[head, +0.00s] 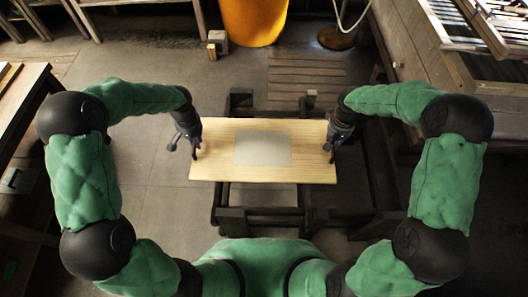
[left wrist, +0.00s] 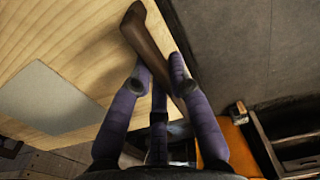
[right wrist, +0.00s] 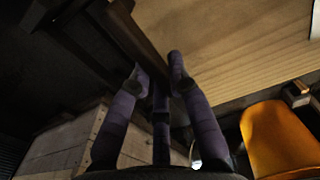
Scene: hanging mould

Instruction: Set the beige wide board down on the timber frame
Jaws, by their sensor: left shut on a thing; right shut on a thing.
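The beige wide board (head: 215,158) lies roughly level across the middle of the head view, with a grey rectangle on its top. My left gripper (head: 190,143) is shut at its left end, and my right gripper (head: 333,142) at its right end. In the left wrist view the fingers close around a brown strip at the board's edge (left wrist: 100,70). In the right wrist view they close around a darker strip beside the board (right wrist: 250,45). The dark timber frame (head: 232,222) shows below and around the board, partly hidden by it. I cannot tell whether board and frame touch.
An orange bin (head: 254,22) and a small block (head: 217,40) stand at the back. A slatted wooden pallet (head: 300,75) lies behind the frame. A workbench (head: 30,95) stands at left and a wooden rack (head: 470,60) at right. Floor is clear between the left bench and the frame.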

